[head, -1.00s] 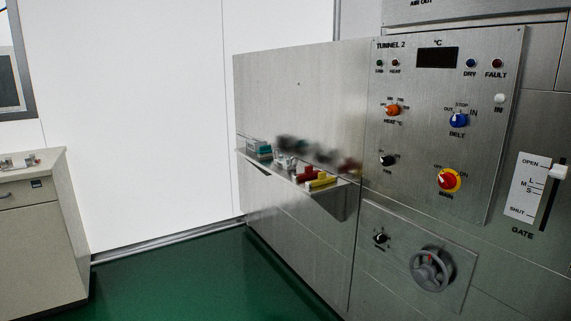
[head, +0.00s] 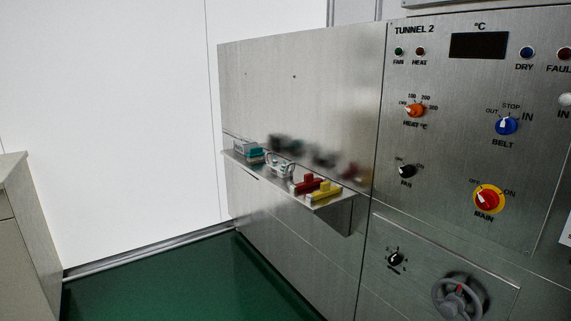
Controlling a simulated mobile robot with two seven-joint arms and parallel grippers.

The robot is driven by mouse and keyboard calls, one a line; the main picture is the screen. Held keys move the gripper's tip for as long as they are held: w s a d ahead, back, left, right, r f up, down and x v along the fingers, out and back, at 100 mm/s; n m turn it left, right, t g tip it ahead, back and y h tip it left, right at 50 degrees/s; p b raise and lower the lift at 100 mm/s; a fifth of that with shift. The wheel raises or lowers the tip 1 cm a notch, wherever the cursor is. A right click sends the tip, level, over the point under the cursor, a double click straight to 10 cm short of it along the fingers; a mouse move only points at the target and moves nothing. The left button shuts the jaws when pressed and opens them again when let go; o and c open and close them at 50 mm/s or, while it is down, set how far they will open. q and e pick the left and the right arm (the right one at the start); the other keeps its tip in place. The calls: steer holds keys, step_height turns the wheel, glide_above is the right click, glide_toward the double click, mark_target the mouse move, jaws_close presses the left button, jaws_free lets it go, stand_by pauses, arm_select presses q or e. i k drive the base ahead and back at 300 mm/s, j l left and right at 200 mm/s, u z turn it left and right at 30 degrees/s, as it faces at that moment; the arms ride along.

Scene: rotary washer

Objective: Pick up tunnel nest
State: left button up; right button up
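Several small objects stand in a row on a narrow metal shelf (head: 333,205) fixed to the machine's steel side. From left to right they are a grey and teal block (head: 249,151), a pale, metallic frame-like piece (head: 280,167), a red piece (head: 307,184) and a yellow piece (head: 325,191). I cannot tell for sure which of them is the tunnel nest. Their blurred reflections show in the steel behind them. Neither of my grippers is in view.
The TUNNEL 2 panel (head: 455,140), with knobs and a display, is right of the shelf, with a grey handwheel (head: 459,298) below. A beige cabinet (head: 22,240) stands at the left edge. The green floor (head: 180,285) between is clear.

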mark_target(288, 172)
steer(key=i+j+z, duration=0.15)
steer(key=i+j, duration=0.15)
steer(key=i, duration=0.3)
steer(key=i+j+z, duration=0.1)
steer(key=i+j, duration=0.25)
steer(key=i, duration=0.25)
steer(key=i+j+z, duration=0.15)
steer(key=i+j, duration=0.3)
steer(key=i, duration=0.1)
